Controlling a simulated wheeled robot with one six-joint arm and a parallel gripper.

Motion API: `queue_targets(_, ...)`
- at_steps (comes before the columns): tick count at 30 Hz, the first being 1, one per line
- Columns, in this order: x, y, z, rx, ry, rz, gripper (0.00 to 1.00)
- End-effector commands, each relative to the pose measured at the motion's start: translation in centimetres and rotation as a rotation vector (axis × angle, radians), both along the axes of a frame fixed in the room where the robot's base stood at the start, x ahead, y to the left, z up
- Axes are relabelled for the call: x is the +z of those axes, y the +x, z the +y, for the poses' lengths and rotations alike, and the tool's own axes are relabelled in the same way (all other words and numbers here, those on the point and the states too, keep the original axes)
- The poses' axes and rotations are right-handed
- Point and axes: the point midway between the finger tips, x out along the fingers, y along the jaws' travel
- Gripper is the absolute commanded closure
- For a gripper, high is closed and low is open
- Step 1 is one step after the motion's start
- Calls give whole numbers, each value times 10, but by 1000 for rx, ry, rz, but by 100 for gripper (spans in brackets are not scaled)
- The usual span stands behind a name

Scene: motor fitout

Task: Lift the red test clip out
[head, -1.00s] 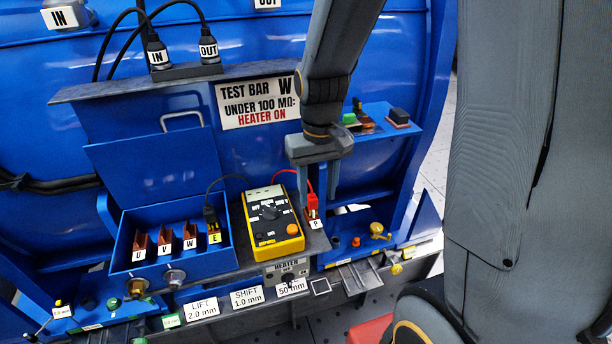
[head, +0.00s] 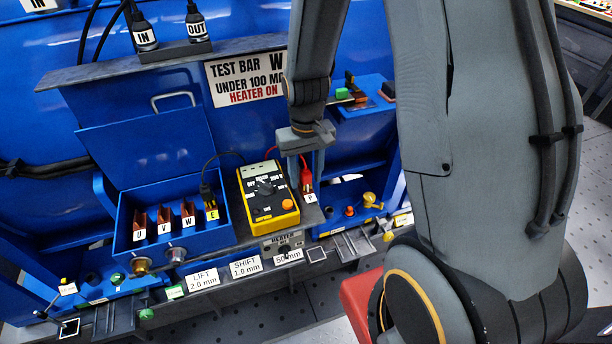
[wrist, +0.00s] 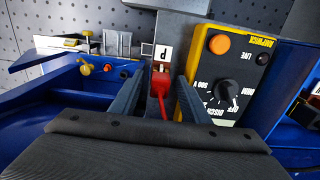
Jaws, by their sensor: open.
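The red test clip (head: 305,175) stands upright at the block labelled P (head: 310,197), just right of the yellow multimeter (head: 268,200). In the wrist view the red clip (wrist: 159,88) lies between my gripper's two fingers, against the P block (wrist: 162,55). My gripper (head: 305,168) is open, with one finger on each side of the clip. In the wrist view the gripper (wrist: 155,90) shows a gap around the clip, and the right finger is close to the multimeter (wrist: 225,75). The clip's lower end is hard to see in the head view.
A blue open box (head: 124,225) with terminals U, V, W and E stands left of the multimeter. A black lead (head: 205,180) runs from E to the meter. A blue shelf (head: 345,111) with small parts is behind at right. Orange and yellow knobs (head: 370,201) sit right of P.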

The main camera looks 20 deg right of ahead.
Motion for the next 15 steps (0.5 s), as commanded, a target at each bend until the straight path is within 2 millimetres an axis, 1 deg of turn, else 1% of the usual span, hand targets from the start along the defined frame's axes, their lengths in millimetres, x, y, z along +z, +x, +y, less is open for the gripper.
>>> queue_targets(3, -4, 0, 0, 0, 0, 0, 58)
queue_targets(9, -4, 0, 0, 0, 0, -1, 58)
queue_targets(11, -4, 0, 0, 0, 0, -1, 66)
queue_targets(15, -4, 0, 0, 0, 0, -1, 90)
